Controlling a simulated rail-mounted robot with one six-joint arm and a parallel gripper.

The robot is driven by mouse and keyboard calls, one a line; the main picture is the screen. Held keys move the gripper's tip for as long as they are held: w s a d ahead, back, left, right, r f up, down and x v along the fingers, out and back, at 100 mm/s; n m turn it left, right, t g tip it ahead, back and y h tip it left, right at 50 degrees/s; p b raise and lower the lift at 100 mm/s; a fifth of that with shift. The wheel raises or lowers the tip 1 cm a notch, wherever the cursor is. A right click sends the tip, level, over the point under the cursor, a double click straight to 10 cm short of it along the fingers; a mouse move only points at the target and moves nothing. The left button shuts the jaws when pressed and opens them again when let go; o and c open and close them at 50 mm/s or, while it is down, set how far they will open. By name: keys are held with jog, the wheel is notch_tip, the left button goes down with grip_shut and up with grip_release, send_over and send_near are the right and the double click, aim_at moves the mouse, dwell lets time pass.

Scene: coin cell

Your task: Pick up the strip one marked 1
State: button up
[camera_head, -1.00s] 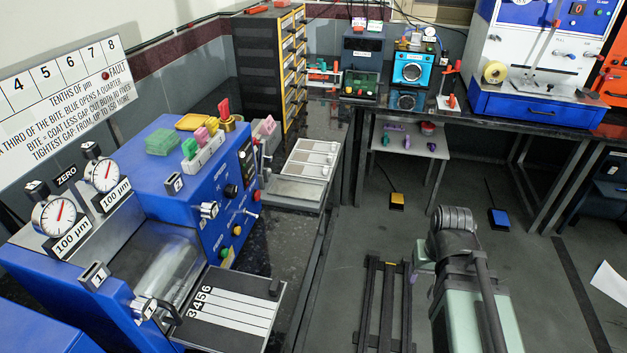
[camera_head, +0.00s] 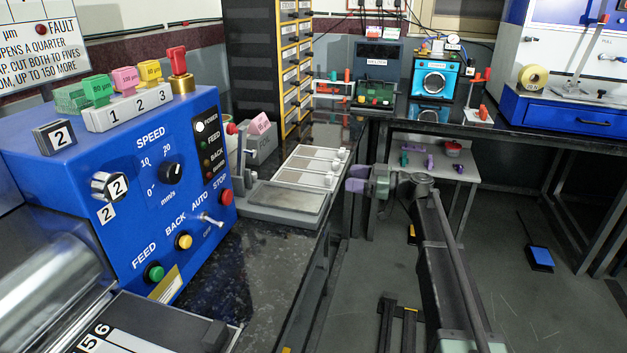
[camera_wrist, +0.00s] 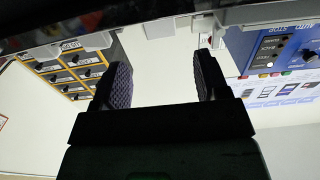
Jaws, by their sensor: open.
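I cannot make out a strip marked 1. Several flat, light and grey-brown strips lie side by side on a pale tray (camera_head: 338,158) on the black bench; no numbers are legible on them. A second rack (camera_head: 165,318) at the bottom left shows the markings 5 and 6 and is cut off by the frame. My gripper (camera_head: 355,179) is just right of the pale tray, by the bench edge. In the wrist view (camera_wrist: 164,82) its two dark ribbed fingers are spread apart, with nothing between them.
A blue machine (camera_head: 110,160) with knobs and buttons stands at left. A grey plate (camera_head: 280,200) lies before the tray. A drawer cabinet (camera_head: 255,60) and a turquoise device (camera_head: 433,78) stand behind. A low shelf (camera_head: 440,160) with small parts stands right of my gripper.

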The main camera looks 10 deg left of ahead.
aim_at(333, 175)
jog(key=a, duration=0.5)
jog(key=w+a, duration=0.1)
jog(key=a, duration=0.2)
jog(key=shift+a, duration=0.3)
jog(key=c, duration=1)
